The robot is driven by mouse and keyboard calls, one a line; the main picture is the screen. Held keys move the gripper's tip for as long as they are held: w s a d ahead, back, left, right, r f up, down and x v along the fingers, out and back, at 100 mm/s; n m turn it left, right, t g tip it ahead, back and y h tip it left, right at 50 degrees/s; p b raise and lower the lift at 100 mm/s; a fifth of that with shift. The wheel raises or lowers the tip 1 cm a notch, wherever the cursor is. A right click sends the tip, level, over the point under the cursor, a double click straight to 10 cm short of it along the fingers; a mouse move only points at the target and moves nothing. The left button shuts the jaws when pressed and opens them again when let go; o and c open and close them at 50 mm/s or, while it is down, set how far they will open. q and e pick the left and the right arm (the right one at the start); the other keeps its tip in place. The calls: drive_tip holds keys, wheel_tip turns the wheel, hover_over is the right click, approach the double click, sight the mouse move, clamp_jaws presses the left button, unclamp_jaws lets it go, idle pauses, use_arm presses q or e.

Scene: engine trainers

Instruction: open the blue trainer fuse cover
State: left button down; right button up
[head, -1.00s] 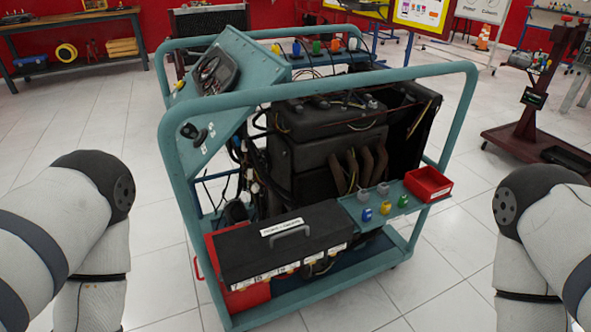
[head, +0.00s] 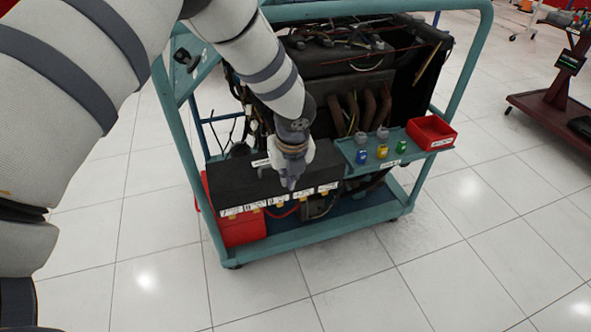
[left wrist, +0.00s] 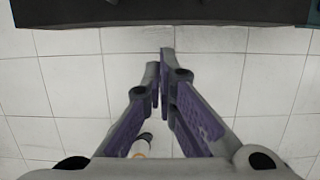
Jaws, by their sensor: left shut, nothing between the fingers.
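The blue-green trainer frame (head: 216,222) holds a black fuse cover (head: 232,182) low at its front, over a red box (head: 240,231). The cover lies closed, with a row of white labels and yellow tabs along its front edge. My left gripper (head: 291,187) is in front of the cover's middle in the head view, hiding its handle and part of its label. In the left wrist view the fingers (left wrist: 160,62) are together and empty, pointing at a dark edge across the top. Contact with the cover cannot be told. My right gripper is out of view.
A side shelf (head: 350,150) right of the cover carries small blue, yellow and green parts and a red tray (head: 431,132). Dark engine parts (head: 365,85) rise behind. A dark red stand (head: 548,100) is at far right. The tiled floor in front is clear.

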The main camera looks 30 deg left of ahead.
sight(286, 188)
use_arm(q)
drive_tip(key=w+a+f, duration=0.2)
drive_tip(key=w+a, duration=0.1)
idle(0.4)
drive_tip(key=shift+r, duration=0.1)
